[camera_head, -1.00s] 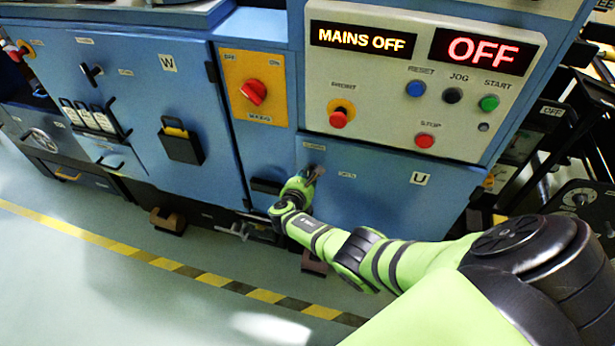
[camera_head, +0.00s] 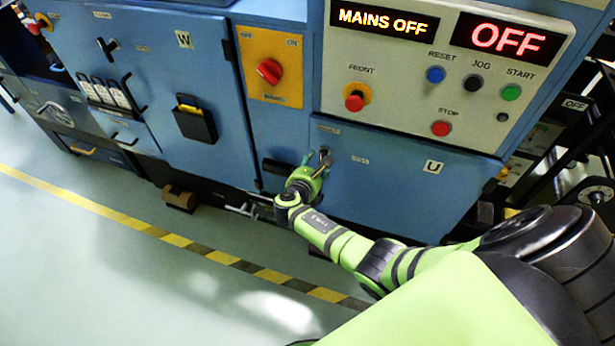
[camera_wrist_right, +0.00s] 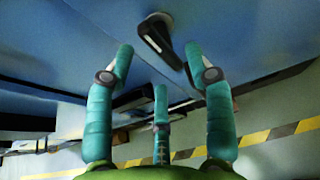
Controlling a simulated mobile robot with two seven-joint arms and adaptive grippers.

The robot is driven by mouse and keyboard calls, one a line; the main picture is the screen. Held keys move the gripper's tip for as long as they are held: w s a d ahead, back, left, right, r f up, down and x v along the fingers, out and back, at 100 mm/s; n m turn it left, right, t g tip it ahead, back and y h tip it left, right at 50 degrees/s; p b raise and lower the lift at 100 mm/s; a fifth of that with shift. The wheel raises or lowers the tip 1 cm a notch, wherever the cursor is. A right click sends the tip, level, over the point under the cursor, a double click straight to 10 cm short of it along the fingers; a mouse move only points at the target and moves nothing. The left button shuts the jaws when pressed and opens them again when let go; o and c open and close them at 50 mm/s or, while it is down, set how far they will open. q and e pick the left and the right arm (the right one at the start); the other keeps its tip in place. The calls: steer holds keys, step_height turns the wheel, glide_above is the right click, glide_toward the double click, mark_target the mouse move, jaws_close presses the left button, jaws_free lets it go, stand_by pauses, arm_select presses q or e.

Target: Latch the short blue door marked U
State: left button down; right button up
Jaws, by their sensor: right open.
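The short blue door marked U (camera_head: 400,190) is in the lower middle of the head view and looks flush with the cabinet front. Its dark latch handle (camera_wrist_right: 160,38) shows at the top middle of the right wrist view, tilted on the blue panel. My right gripper (camera_head: 318,164) is at the door's upper left corner, by the handle. In the right wrist view its teal fingers (camera_wrist_right: 160,75) are open and spread, with the handle beyond and between the tips, apparently not gripped. The fingers partly hide the handle in the head view. My left gripper is out of view.
The door marked W (camera_head: 180,90) is to the left, with a black box holder (camera_head: 195,124). A red rotary switch (camera_head: 269,71) and a button panel (camera_head: 430,85) are above. Displays read MAINS OFF and OFF. The floor in front has a yellow-black stripe (camera_head: 200,250).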

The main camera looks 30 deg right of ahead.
steer(key=v, duration=0.7)
steer(key=shift+s+a+r, duration=0.15)
steer(key=shift+a+r, duration=0.05)
steer(key=s+a+f+m+g+y, duration=0.1)
steer(key=s+f+m+g+y, duration=0.2)
steer(key=s+f, duration=0.65)
steer(key=s+a+f+m+g+y, duration=0.15)
steer(key=s+f+m+y, duration=0.35)
steer(key=f, duration=0.8)
steer(key=s+f+m+g, duration=0.1)
steer(key=s+f+m, duration=0.2)
steer(key=s, duration=0.6)
steer(key=s+a+f+m+g+y, duration=0.1)
steer(key=s+f+m, duration=0.3)
steer(key=s+m, duration=0.3)
steer(key=s+a+f+m+g+y, duration=0.1)
steer(key=s+f+m, duration=0.3)
steer(key=s, duration=0.8)
steer(key=shift+s+a+m, duration=0.25)
steer(key=shift+s+m, duration=0.15)
steer(key=shift+m, duration=0.5)
steer(key=c, duration=0.3)
